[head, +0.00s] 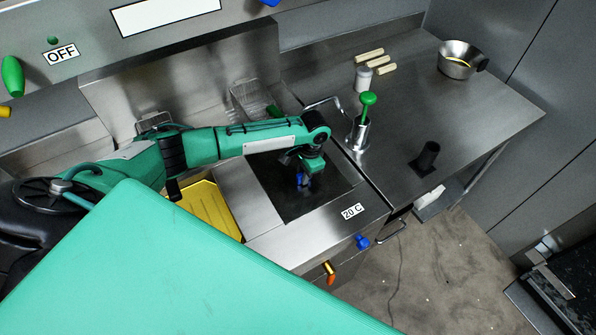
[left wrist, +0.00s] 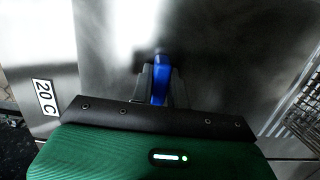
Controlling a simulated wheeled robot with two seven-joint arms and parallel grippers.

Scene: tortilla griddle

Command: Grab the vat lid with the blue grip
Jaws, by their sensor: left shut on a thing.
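The vat lid's blue grip (head: 300,181) stands up from the dark square lid (head: 275,205) on the steel unit marked 20 C. My left gripper (head: 303,170) comes down over the grip from above. In the left wrist view the blue grip (left wrist: 161,78) sits between the fingers of my left gripper (left wrist: 160,86), which is shut on it. The lid appears to lie flat on the unit. My right gripper is not in view.
A yellow panel (head: 210,207) lies left of the lid. A wire basket (head: 252,100) is behind my arm. The steel counter on the right holds a green-knobbed dispenser (head: 367,104), a white jar (head: 363,78), a steel bowl (head: 459,60) and a black cylinder (head: 428,156).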

